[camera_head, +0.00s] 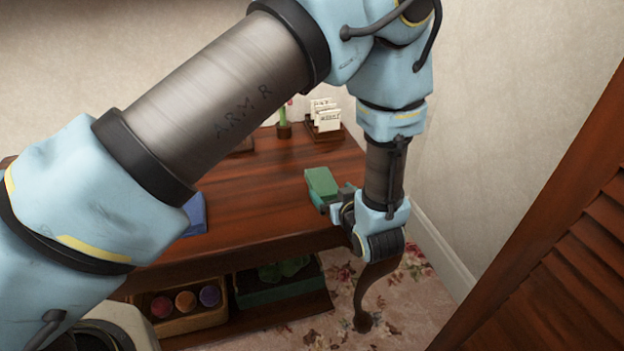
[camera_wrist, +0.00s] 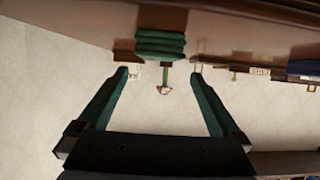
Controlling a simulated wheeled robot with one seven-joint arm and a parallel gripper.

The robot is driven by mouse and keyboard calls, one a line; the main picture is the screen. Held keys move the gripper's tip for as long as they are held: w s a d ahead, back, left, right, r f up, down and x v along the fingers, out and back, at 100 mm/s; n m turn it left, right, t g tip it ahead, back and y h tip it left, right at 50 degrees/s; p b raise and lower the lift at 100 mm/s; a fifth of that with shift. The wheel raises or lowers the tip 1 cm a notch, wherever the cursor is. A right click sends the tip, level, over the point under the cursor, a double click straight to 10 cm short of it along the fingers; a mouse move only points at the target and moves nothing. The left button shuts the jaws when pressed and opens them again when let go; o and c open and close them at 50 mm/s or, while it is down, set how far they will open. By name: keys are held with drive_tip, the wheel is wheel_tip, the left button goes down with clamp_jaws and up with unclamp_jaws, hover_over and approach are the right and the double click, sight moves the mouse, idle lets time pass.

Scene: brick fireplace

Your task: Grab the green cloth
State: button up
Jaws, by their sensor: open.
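The green cloth (camera_head: 321,182) looks like a small folded stack near the right end of the wooden table's top. In the wrist view the cloth (camera_wrist: 160,45) shows as stacked folds, centred just beyond the gap between my fingertips. My gripper (camera_head: 330,200) is beside the cloth at the table's right end, on its near side. In the wrist view my gripper (camera_wrist: 160,73) has its two green fingers spread wide with nothing between them. I cannot tell whether a finger touches the cloth.
The wooden table (camera_head: 265,205) holds a blue item (camera_head: 195,214), a small potted plant (camera_head: 284,128) and a card holder (camera_head: 325,122). Below are a box of colored balls (camera_head: 187,301) and a green bin (camera_head: 280,292). A wall and louvered panel (camera_head: 560,270) stand right.

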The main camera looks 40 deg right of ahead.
sight(324, 183)
drive_tip(key=p+x, duration=0.1)
drive_tip(key=x, duration=0.3)
drive_tip(key=shift+w+d, duration=0.15)
drive_tip(key=shift+w, duration=0.05)
drive_tip(key=shift+f+p+x, duration=0.25)
drive_tip(key=shift+p+x, duration=1.05)
drive_tip(key=shift+x, duration=1)
drive_tip(key=shift+s+d, duration=0.1)
drive_tip(key=shift+s, duration=0.05)
drive_tip(key=c, duration=1.3)
drive_tip(key=shift+o, duration=0.2)
drive_tip(key=shift+r, duration=0.15)
